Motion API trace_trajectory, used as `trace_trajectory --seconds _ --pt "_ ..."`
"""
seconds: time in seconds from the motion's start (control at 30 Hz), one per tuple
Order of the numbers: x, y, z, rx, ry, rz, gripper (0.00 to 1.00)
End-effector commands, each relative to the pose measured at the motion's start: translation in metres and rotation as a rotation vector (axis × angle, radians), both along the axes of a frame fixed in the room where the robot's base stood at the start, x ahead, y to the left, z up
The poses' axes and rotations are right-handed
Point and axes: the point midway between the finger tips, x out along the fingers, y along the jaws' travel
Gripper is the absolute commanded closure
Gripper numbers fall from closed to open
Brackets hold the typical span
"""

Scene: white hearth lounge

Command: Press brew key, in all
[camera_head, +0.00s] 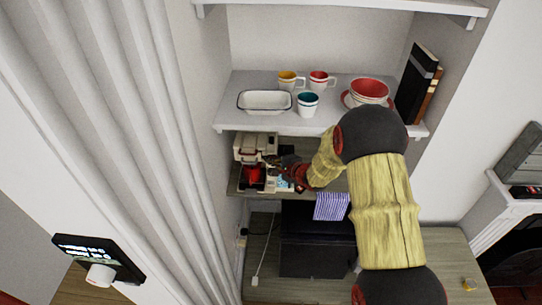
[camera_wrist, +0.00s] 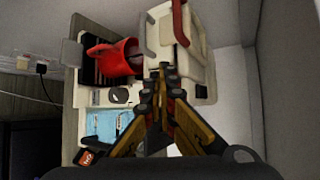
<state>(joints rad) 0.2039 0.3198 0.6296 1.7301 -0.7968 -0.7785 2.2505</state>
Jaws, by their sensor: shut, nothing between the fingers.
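A cream coffee machine (camera_head: 250,142) stands at the left end of the lower shelf; it also shows in the wrist view (camera_wrist: 196,62). A red mug (camera_wrist: 113,57) sits at the machine's dark tray, and it shows small in the head view (camera_head: 253,175). My gripper (camera_wrist: 162,72) is shut and empty, its tips at the machine's body beside the mug. In the head view my gripper (camera_head: 272,160) reaches in from the right. I cannot tell whether the tips touch the machine. I cannot pick out the brew key; the fingers may cover it.
A shelf (camera_head: 320,121) above holds mugs, a white dish (camera_head: 264,102), a red bowl (camera_head: 369,91) and books (camera_head: 416,82). A blue patterned item (camera_wrist: 105,124) lies beside the machine. A striped cloth (camera_head: 331,206) hangs from the lower shelf. A wall closes the left side.

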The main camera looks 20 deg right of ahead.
Motion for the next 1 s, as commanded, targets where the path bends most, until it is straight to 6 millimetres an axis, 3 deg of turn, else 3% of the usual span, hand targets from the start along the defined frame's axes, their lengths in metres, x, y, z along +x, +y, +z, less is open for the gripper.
trace_trajectory --seconds 0.63,1.0 --pt "-0.015 0.005 0.000 0.001 0.000 0.000 1.00" --pt "-0.046 0.015 0.001 0.000 0.001 0.001 1.00"
